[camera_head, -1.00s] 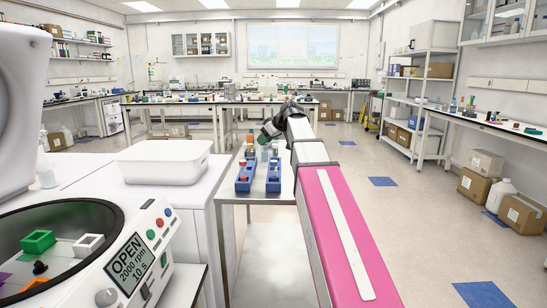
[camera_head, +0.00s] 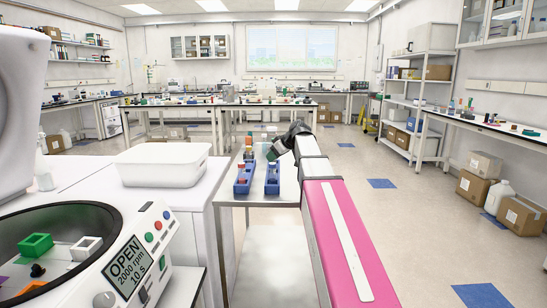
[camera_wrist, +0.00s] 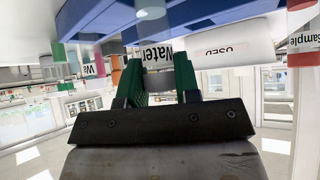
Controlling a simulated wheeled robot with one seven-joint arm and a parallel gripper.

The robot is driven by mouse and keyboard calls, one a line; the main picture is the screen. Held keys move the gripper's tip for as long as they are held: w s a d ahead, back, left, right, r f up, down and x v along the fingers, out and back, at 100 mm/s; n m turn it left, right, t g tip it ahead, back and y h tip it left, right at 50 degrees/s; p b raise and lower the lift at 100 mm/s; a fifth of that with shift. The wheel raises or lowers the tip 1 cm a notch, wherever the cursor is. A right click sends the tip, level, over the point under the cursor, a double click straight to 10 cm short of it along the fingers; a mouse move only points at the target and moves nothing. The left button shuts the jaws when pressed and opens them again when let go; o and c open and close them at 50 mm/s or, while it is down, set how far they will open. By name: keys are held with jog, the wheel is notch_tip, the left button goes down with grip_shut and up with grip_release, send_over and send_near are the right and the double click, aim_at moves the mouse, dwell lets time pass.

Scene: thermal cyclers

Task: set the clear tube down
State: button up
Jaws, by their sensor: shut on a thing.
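My gripper (camera_wrist: 159,76) has two green fingers, shut on a tube with a white label reading "Water" (camera_wrist: 157,57), which I take as the clear tube. The fingers hide part of it, and its ends are not clearly seen. The wrist picture looks upside down. A blue rack (camera_wrist: 205,14) crosses its top, close to the held tube; I cannot tell if they touch. In the head view my gripper (camera_head: 275,152) is over the small bench, at the far end of the right blue rack (camera_head: 272,187). The tube is too small to make out there.
A second blue rack (camera_head: 241,186) stands to the left. A container marked "USED" (camera_wrist: 229,53) and a red-ended "Sample" tube (camera_wrist: 302,45) are near my gripper. A white tub (camera_head: 163,168) and an open centrifuge (camera_head: 75,240) stand left.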

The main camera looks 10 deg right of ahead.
jog(key=shift+f, duration=0.1)
jog(key=o, duration=0.9)
jog(key=shift+r, duration=0.25)
jog(key=v, duration=1.2)
jog(key=shift+f, duration=0.1)
